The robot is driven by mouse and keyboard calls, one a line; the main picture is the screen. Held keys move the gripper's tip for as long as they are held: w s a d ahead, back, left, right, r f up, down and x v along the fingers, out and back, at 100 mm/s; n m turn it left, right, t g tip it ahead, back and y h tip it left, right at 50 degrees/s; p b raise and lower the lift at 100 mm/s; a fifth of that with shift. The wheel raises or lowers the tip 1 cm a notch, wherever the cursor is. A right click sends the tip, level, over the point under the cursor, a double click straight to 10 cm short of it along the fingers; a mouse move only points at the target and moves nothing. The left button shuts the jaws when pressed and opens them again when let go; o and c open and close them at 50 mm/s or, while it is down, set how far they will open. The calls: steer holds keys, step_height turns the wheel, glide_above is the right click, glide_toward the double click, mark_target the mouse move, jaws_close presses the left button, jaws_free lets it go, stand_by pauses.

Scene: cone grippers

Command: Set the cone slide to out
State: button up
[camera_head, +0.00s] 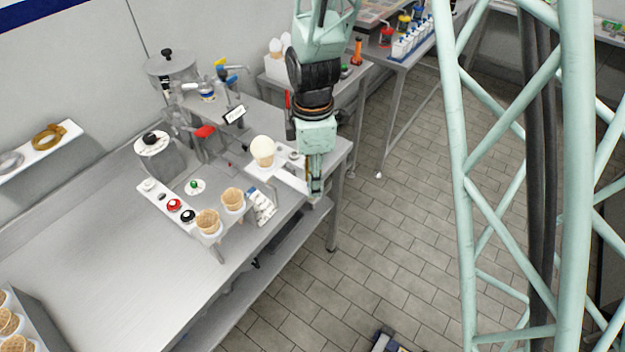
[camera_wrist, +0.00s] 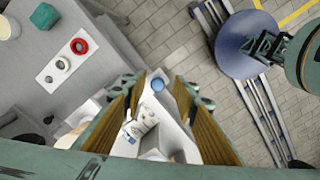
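The cone slide (camera_head: 294,178) is a pale bar running out from under a white ice-cream cone (camera_head: 264,150) at the bench's right end. The cone stands upright. In the head view my gripper (camera_head: 315,190) points down over the bar's outer end and hides part of it. In the wrist view a white part with a round blue end (camera_wrist: 158,84) lies between the two fingers of my gripper (camera_wrist: 160,88), seemingly the slide's end. The fingers are apart, with a gap showing beside it. I cannot tell whether either finger touches it.
A white rack with two empty cones (camera_head: 207,222) and several knobs stands left of the slide. A small labelled white item (camera_head: 262,206) lies close by. A red-handled tap (camera_head: 204,132) and a sign (camera_head: 233,115) stand behind. The tiled floor (camera_head: 400,220) to the right is open.

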steer(key=shift+r, duration=0.15)
step_height(320, 180, up, 12)
stand_by(1.2)
stand_by(0.5)
